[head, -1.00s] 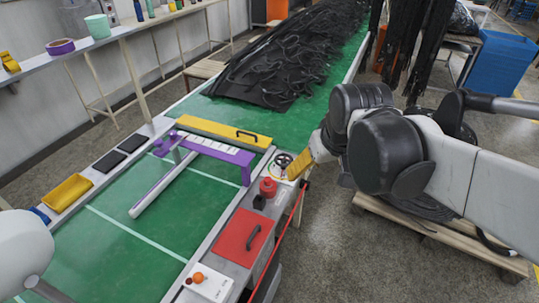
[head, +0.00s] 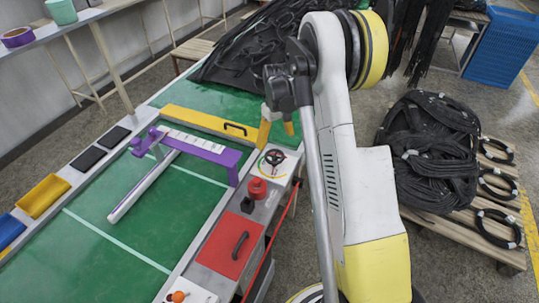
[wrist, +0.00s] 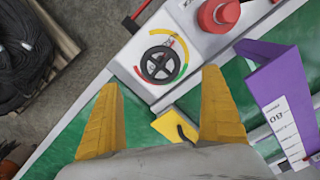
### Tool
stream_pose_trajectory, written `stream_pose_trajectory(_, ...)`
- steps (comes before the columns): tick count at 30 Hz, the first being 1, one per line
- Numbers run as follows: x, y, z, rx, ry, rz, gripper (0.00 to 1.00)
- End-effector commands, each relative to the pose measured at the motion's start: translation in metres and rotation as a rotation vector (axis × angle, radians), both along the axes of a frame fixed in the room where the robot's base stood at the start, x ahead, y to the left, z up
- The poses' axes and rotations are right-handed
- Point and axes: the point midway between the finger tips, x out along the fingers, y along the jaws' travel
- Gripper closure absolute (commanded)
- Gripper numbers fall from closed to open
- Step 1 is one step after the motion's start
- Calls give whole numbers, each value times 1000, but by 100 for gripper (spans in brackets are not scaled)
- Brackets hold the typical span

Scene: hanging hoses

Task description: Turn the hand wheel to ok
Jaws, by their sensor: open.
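The hand wheel (head: 273,157) is small and black with spokes. It sits on the grey side panel of the conveyor, over a coloured arc scale. In the wrist view the hand wheel (wrist: 161,64) is near the top middle, with red, yellow and green arc segments around it. A red pointer mark shows near its upper right. My gripper (head: 277,130) is above the conveyor edge, beyond the wheel. In the wrist view my gripper (wrist: 165,100) has its two yellow fingers wide apart, with nothing between them. The wheel lies past the fingertips, untouched.
A red mushroom button (head: 257,188) and a red hatch (head: 233,243) are on the panel near the wheel. A purple gauge frame (head: 200,147) spans the green belt. A yellow flap (head: 210,121) lies behind it. Coiled black hoses (head: 440,150) are on a pallet at the right.

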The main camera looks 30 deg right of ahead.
Motion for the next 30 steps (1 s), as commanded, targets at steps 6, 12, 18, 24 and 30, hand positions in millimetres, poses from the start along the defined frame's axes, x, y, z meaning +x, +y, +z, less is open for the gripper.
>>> stream_pose_trajectory(6, 0, 0, -43, 0, -1, 0, 6)
stream_pose_trajectory(12, 0, 0, -80, -1, -1, 0, 6)
stream_pose_trajectory(18, 0, 0, -97, -1, -2, 0, 6)
stream_pose_trajectory(24, 0, 0, -99, -1, -2, 0, 6)
stream_pose_trajectory(30, 0, 1, -98, -1, -2, 0, 34)
